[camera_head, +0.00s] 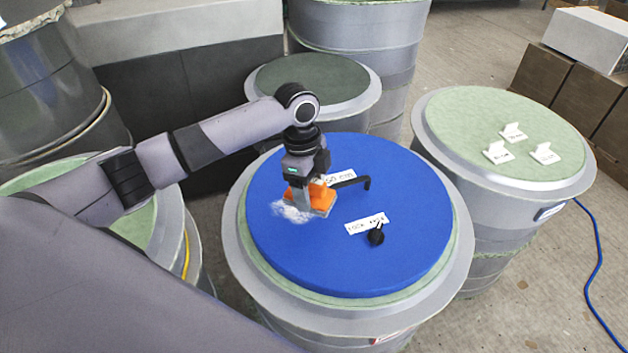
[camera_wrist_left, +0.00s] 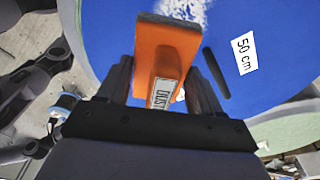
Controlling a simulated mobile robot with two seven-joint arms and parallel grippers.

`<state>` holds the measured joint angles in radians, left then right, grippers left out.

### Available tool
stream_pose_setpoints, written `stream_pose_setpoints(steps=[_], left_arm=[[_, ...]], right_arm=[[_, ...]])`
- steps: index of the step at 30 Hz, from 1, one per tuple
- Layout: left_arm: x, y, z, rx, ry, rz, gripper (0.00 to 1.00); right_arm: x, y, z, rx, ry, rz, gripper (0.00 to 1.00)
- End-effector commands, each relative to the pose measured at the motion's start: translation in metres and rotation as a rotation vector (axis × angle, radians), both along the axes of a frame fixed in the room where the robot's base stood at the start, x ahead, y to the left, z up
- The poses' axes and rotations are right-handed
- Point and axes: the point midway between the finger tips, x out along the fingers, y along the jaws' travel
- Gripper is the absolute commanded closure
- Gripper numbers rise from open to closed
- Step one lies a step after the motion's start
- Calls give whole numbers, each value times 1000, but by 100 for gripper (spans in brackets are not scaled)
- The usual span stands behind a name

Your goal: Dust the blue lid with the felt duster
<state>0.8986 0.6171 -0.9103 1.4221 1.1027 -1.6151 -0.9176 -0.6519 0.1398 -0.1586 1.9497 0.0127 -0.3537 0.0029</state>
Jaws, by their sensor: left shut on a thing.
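The blue lid (camera_head: 330,240) lies on top of a grey drum in the middle of the head view. It fills the upper part of the left wrist view (camera_wrist_left: 120,30). My left gripper (camera_head: 308,186) is shut on the orange felt duster (camera_head: 322,199), whose handle sits between the fingers in the left wrist view (camera_wrist_left: 165,60). The duster is at the lid's surface, but I cannot tell if it touches. A patch of white dust (camera_head: 292,212) lies on the lid just left of the duster. My right gripper is not in view.
Another label reads "50 cm" (camera_wrist_left: 244,54). A green-topped drum (camera_head: 480,120) with small white cards stands at right. A blue cable (camera_head: 592,270) lies on the floor.

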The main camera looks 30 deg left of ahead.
Motion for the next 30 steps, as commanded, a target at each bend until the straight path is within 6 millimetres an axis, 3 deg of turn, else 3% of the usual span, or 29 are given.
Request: stream_pose_setpoints(steps=[7,15,21,30], left_arm=[[-1,0,-19,1,3,1,59],[0,0,-51,1,-2,-1,59],[0,0,-58,0,-2,-1,59],[0,0,-57,0,-1,0,59]], right_arm=[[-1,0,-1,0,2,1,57],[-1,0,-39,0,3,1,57],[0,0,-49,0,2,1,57],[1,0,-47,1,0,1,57]])
